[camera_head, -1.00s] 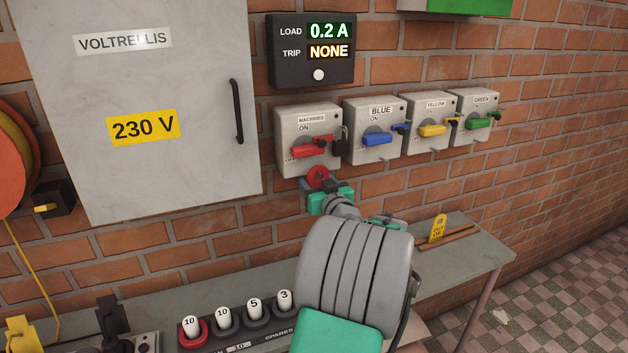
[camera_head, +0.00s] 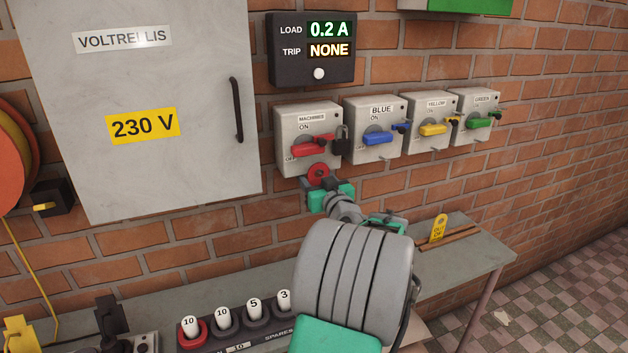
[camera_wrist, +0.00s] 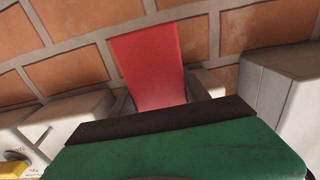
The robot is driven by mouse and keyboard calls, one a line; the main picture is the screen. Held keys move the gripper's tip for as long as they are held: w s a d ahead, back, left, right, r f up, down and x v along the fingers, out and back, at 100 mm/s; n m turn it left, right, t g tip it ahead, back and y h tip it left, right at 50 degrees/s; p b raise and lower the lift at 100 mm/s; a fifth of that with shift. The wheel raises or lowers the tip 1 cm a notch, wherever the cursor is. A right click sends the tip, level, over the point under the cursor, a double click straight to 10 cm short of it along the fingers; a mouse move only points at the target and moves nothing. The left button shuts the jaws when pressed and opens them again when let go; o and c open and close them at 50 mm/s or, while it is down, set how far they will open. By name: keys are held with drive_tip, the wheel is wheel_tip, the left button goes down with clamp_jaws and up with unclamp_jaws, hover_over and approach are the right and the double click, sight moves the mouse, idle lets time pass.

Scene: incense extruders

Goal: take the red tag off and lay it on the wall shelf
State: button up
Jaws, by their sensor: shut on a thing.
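The red tag (camera_head: 317,172) is at my gripper (camera_head: 318,184), just below the grey MACHINES switch box (camera_head: 293,143). In the wrist view the red tag (camera_wrist: 148,65) stands up from between my fingers against the brick wall, and its lower end is hidden by the gripper. My gripper is shut on it. The MACHINES box has a red handle (camera_head: 308,148) and a black padlock (camera_head: 341,140) at its right side. The grey shelf (camera_head: 470,246) runs along the wall below. My arm hides part of it.
A yellow tag (camera_head: 438,228) stands in a brown wooden rack (camera_head: 447,238) on the shelf. Boxes labelled BLUE (camera_head: 371,145), YELLOW and GREEN hang to the right. A fuse holder (camera_head: 235,328) with several numbered fuses lies front left. The shelf's right end is bare.

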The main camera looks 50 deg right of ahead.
sight(319, 181)
drive_tip(key=shift+r+b+v, duration=0.1)
drive_tip(key=shift+b+v, duration=0.85)
drive_tip(key=shift+v, duration=0.55)
drive_tip(key=shift+r+b+v, duration=0.15)
drive_tip(key=shift+b+v, duration=0.8)
drive_tip(key=shift+v, duration=0.5)
